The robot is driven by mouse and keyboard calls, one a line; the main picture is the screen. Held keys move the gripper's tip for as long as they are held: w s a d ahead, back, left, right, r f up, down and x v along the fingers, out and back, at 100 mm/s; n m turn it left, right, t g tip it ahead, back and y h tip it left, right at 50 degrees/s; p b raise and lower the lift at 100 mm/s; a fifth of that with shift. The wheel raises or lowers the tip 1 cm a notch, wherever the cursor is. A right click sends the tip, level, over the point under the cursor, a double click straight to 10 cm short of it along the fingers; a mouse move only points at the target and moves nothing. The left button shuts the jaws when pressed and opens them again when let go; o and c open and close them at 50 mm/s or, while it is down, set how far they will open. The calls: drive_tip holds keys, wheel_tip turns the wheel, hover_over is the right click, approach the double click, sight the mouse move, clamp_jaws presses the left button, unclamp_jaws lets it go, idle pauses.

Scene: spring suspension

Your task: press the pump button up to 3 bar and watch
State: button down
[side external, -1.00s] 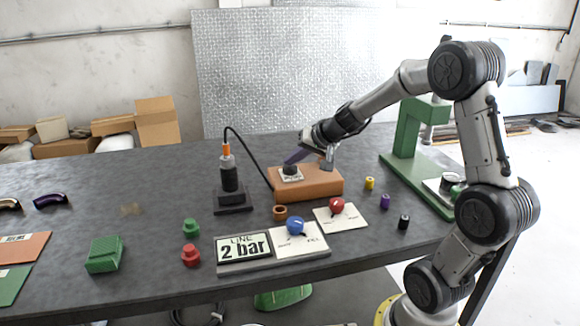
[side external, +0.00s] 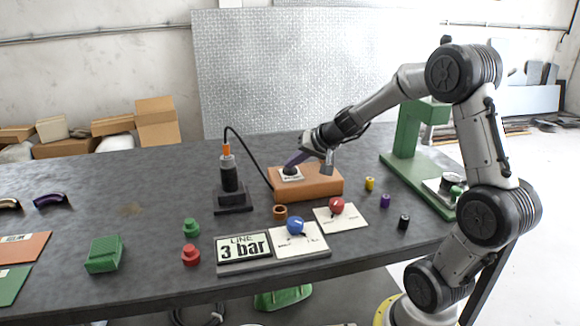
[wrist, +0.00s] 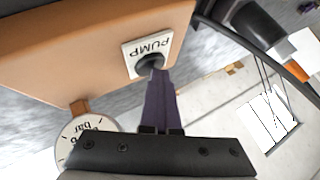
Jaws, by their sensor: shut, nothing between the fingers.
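The pump button is a dark knob on a white plate marked PUMP (wrist: 133,50), set on an orange-brown box (side external: 318,187). The plate also shows in the side external view (side external: 291,177). My gripper (side external: 297,160) is shut, and its purple fingers reach down onto the dark knob. In the wrist view the fingertips (wrist: 155,78) meet the knob and cover part of it.
A blue knob (side external: 295,226) and a red knob (side external: 337,205) sit on white plates in front of the box. A round bar gauge (wrist: 85,138) shows beside the box.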

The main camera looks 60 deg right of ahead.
sight(293, 171)
drive_tip(key=shift+a+f, duration=0.1)
drive_tip(key=shift+r, duration=1.25)
drive_tip(key=shift+r, duration=2.5)
